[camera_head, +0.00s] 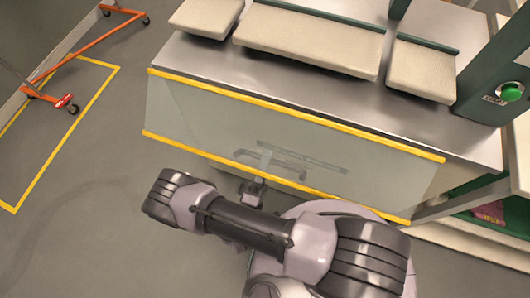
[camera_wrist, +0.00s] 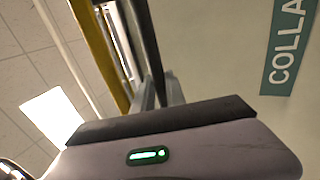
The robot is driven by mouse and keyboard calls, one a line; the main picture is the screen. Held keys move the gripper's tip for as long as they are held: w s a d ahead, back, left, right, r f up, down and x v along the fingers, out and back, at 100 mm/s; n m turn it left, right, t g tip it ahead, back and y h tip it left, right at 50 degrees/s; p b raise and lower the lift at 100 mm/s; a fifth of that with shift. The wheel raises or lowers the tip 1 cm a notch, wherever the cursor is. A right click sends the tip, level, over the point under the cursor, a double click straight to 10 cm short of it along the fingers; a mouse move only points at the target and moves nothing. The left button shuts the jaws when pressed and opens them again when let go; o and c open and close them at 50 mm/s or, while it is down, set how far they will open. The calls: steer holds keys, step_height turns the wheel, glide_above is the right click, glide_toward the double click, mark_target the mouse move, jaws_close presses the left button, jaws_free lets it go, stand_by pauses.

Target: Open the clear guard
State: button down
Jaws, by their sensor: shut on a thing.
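The clear guard (camera_head: 205,115) is a see-through panel with yellow strips along its upper and lower edges. In the head view it slopes out from the front of the metal workbench. A dark bar, seemingly its handle (camera_head: 312,155), shows near the middle of the panel. My gripper (camera_head: 265,160) is at the lower middle of the guard, its fingers partly hard to make out against the panel. In the wrist view my gripper (camera_wrist: 160,92) is shut on a dark bar (camera_wrist: 146,40) that runs upward, with a yellow strip (camera_wrist: 98,55) to its left.
Pale padded boards (camera_head: 310,45) lie on the workbench (camera_head: 420,130). A green button (camera_head: 512,91) is on the dark green post at right. An orange-framed wheeled rack (camera_head: 90,45) stands at left by yellow floor lines. Floor (camera_head: 90,190) is clear at left.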

steer(key=shift+w+d, duration=0.1)
stand_by(0.4)
steer(key=c, duration=1.4)
jaws_free()
steer(key=shift+o, duration=0.2)
